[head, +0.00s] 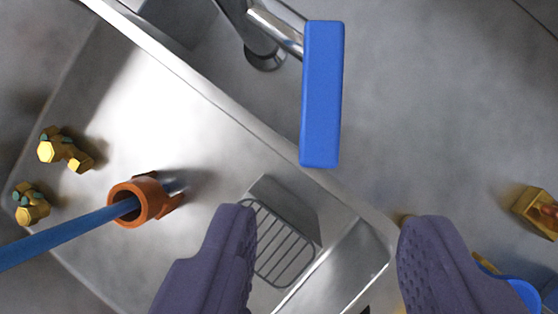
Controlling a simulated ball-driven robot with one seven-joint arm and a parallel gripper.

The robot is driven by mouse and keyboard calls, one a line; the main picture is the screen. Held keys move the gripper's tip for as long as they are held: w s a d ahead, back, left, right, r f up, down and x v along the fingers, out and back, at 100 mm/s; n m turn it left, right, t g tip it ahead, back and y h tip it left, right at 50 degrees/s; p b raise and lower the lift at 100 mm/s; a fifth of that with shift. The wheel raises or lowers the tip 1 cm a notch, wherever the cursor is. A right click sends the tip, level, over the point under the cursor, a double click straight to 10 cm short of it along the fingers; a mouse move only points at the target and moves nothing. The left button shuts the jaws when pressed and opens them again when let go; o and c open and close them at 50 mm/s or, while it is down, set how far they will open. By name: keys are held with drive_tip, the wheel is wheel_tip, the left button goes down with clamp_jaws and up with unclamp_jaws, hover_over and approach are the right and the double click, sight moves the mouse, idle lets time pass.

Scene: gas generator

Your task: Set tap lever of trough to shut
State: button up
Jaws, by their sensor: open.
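The metal trough (215,150) lies across the left and middle of the head view, with a grated drain (280,245) inside it. A long blue lever (321,95) sits at the top centre, joined to a chrome metal pipe (275,30) at the trough's upper edge. My gripper (325,225) is open and empty, its two purple fingers wide apart at the bottom. The blue lever is ahead of the fingertips and apart from them. The left finger covers part of the trough near the drain.
An orange collar (146,200) with a blue hose (60,240) stands at left over the trough. Brass fittings (62,150) are beyond it. Another brass fitting (538,210) is at the right edge. A blue object (525,292) lies at lower right. The grey surface right of the lever is clear.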

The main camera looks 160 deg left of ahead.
sight(319, 144)
drive_tip(key=b+x, duration=0.2)
drive_tip(key=x, duration=0.5)
drive_tip(key=shift+f, duration=0.4)
drive_tip(key=shift+c, duration=0.5)
clamp_jaws()
